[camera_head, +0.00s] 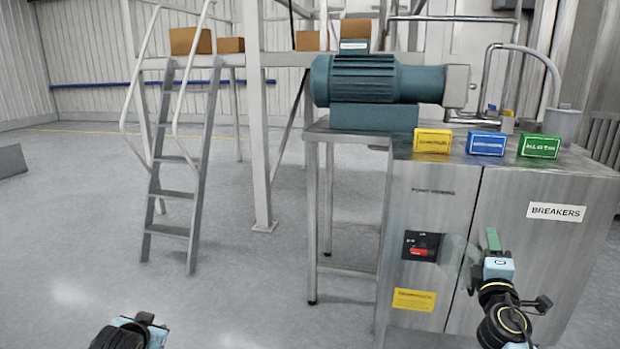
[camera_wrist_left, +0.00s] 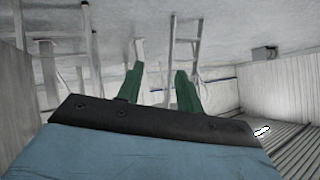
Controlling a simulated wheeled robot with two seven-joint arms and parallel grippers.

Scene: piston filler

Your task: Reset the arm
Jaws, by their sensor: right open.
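My right gripper (camera_head: 491,242) shows in the head view, held up in front of the steel breaker cabinet (camera_head: 550,250). Its green finger points upward and the jaws are open, with nothing seen in them. Only part of my left arm shows at the bottom left edge of the head view; its fingers are out of that picture. In the left wrist view, the left gripper (camera_wrist_left: 159,85) has its two green fingers apart, with nothing between them.
A yellow box (camera_head: 432,141), a blue box (camera_head: 486,144) and a green box (camera_head: 539,147) stand on the cabinet top. A teal motor (camera_head: 365,80) sits beside them on a steel table (camera_head: 345,140). A ladder (camera_head: 180,165) stands left. The floor (camera_head: 80,230) at left is clear.

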